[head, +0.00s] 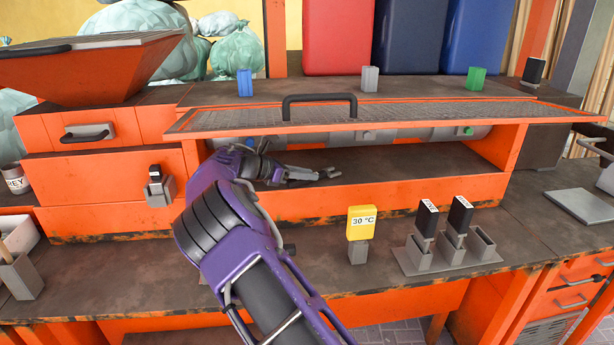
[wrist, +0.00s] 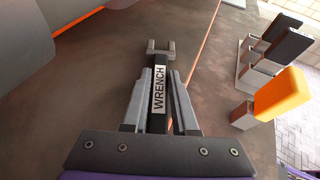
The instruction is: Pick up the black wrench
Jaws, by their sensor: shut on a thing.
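The black wrench (wrist: 161,70) has a white WRENCH label and a grey open-ended head. In the wrist view it points away from me, between the two fingers of my gripper (wrist: 161,102). My gripper is shut on it. In the head view my gripper (head: 298,174) is inside the low orange shelf opening, under the raised mesh flap. The grey head of the wrench (head: 328,173) sticks out to the right of the fingers. I cannot tell if the wrench touches the shelf floor. Its rear end is hidden by my gripper.
The mesh flap (head: 400,113) with a black handle hangs over the opening. On the bench in front stand a yellow 30 °C block (head: 361,222) and two black labelled blocks in a grey holder (head: 412,259). The shelf floor (head: 420,160) right of the wrench is clear.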

